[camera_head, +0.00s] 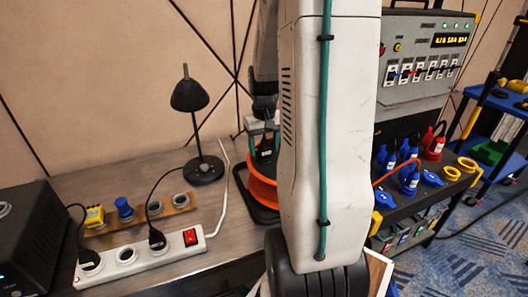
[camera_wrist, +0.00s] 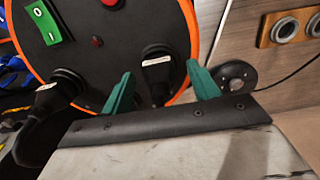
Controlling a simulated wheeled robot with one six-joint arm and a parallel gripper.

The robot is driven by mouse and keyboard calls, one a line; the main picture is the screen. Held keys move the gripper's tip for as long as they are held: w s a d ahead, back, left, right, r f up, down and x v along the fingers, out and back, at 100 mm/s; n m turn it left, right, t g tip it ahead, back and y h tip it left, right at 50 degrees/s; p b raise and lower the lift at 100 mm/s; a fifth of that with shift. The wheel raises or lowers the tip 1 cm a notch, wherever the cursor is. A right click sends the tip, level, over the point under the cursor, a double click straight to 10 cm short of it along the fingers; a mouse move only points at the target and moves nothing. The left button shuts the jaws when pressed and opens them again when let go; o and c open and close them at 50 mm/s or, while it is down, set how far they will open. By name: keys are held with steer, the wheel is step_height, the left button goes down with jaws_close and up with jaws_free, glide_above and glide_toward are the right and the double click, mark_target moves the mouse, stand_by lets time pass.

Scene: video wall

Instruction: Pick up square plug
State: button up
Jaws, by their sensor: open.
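My gripper (camera_head: 262,124) is open above the orange-rimmed cable reel (camera_head: 261,191), partly hidden behind my arm. In the wrist view its two teal fingers (camera_wrist: 162,87) stand apart on either side of a black plug with a white label (camera_wrist: 157,64), seated on the reel's dark face; I cannot tell whether they touch it. Another black plug (camera_wrist: 47,98) is on the reel to the left. On the table, a boxy yellow plug (camera_head: 95,216) stands in a wooden socket strip (camera_head: 158,212) beside a round blue plug (camera_head: 124,209). Which one is the square plug is unclear.
A white power strip (camera_head: 175,249) with black plugs lies in front of the wooden strip. A black lamp (camera_head: 203,168) stands behind. A dark box (camera_head: 33,240) is at the left. A cart with blue and red plugs (camera_head: 410,178) is at the right.

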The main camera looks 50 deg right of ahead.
steer(key=c, duration=1.2)
steer(key=shift+o, duration=0.2)
